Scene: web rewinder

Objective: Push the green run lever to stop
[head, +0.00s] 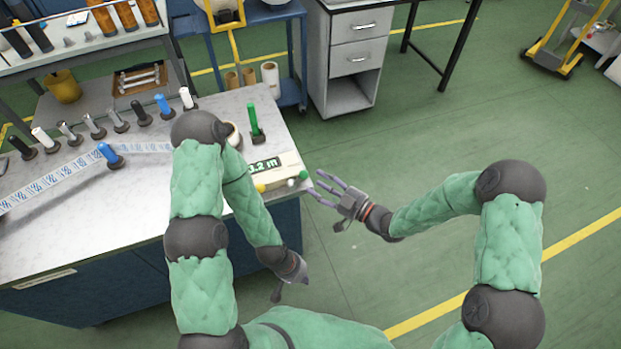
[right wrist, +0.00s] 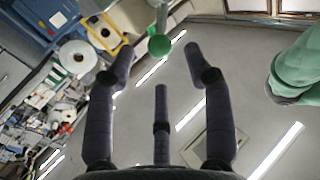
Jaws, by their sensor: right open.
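The green knob of the run lever (head: 303,175) is at the right end of the cream control box on the bench corner. In the right wrist view a round green knob (right wrist: 159,46) on a pale stem lies ahead, between the upper fingertips. My right gripper (head: 316,184) is open, its spread fingers pointing left at the knob, very close to it. Whether they touch cannot be told. It also shows in the right wrist view (right wrist: 158,70) with nothing between its fingers. My left gripper (head: 288,283) hangs low in front of the bench, away from the lever; its jaw state is unclear.
The control box carries a green display (head: 265,166), a yellow button (head: 260,187) and a white knob (head: 291,182). A green upright post (head: 255,122) stands behind it. A printed web (head: 65,185) runs across the bench at left.

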